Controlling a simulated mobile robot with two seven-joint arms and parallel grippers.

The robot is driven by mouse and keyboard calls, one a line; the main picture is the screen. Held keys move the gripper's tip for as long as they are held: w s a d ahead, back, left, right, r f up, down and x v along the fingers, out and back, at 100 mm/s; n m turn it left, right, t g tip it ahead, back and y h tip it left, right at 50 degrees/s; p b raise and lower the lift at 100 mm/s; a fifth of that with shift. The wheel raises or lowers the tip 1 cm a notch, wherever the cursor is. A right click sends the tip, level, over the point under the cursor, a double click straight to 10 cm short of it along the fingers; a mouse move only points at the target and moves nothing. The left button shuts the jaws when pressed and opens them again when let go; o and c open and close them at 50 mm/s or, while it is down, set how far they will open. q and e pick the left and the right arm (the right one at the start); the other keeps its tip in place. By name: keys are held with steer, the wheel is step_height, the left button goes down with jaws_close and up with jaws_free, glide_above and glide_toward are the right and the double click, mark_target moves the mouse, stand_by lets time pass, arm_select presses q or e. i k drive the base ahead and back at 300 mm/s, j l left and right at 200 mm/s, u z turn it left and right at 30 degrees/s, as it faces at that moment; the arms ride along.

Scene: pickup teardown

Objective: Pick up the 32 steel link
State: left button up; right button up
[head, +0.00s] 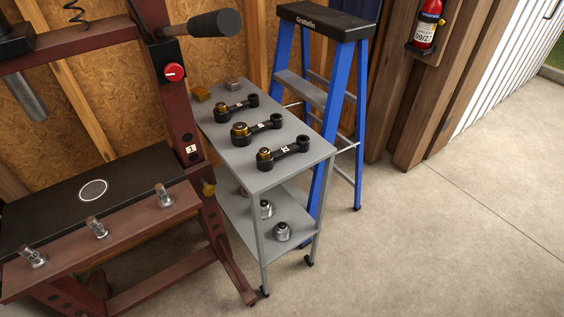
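Three dark steel links lie in a row on the top shelf of a grey cart (222,150): a near link (285,152), a middle link (257,128) and a far link (236,107). Each has a brass-coloured piece at its left end, a ring at its right end and a small white label. The label numbers are too small to read surely, so I cannot tell which link is 32. Neither of my grippers is in view.
A maroon press (181,110) with a dark bed (95,195) stands left of the cart, its handle (205,24) reaching over the cart's back end. A blue stepladder (322,150) stands close on the right. The concrete floor (430,240) at right is clear.

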mark_target(302, 146)
steer(key=i+l+u, duration=0.2)
steer(key=l, duration=0.15)
steer(key=i+l+u, duration=0.15)
steer(key=l, duration=0.2)
steer(key=i+l+u, duration=0.2)
steer(key=l, duration=0.2)
